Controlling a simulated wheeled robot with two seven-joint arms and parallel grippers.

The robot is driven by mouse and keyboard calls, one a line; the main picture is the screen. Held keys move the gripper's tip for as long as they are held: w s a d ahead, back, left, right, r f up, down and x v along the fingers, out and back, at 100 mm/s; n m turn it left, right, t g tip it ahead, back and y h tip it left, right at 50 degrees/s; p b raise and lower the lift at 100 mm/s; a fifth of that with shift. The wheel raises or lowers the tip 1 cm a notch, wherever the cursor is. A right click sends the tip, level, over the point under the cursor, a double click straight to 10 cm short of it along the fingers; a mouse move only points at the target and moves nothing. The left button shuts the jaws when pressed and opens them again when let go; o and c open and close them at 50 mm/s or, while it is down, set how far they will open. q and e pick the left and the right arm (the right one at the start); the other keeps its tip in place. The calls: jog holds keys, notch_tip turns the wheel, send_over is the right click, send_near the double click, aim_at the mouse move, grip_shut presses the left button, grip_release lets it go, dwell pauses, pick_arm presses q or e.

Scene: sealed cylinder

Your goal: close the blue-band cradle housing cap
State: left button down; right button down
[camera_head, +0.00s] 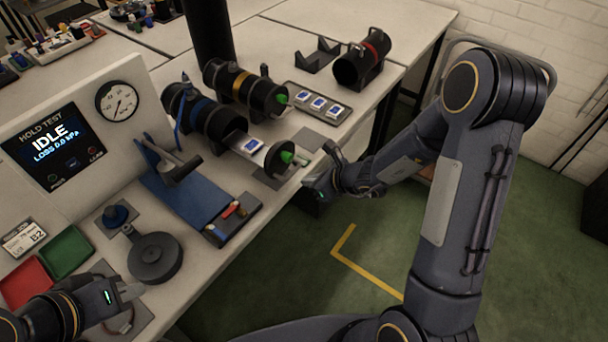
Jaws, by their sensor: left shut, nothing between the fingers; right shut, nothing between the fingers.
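The blue-band housing (207,117) is a black cylinder lying on its cradle on the bench. Its front end is open, and a light slide (267,154) sticks out toward the lower right with a blue-and-white block (250,145) on it. The round black cap (278,160) with a green knob (287,157) stands at the slide's outer end, apart from the housing mouth. My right gripper (310,193) is shut and empty by the bench's front edge, right of and below the cap; its fingertips are hard to make out. My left gripper (134,290) is shut and empty at the lower left.
A yellow-band cylinder (243,86) lies behind, and a red-band one (362,60) farther right. A tray of blue-and-white blocks (317,104) lies between. A blue mat with a handled tool (176,168), a black round part (155,257) and the test panel stand left.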

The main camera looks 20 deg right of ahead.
aim_at(254, 147)
pick_arm(q)
jog(key=shift+r, duration=0.55)
pick_arm(e)
jog(key=shift+w+a+r, duration=0.25)
jog(key=shift+w+a, duration=0.45)
jog(key=shift+w, duration=0.15)
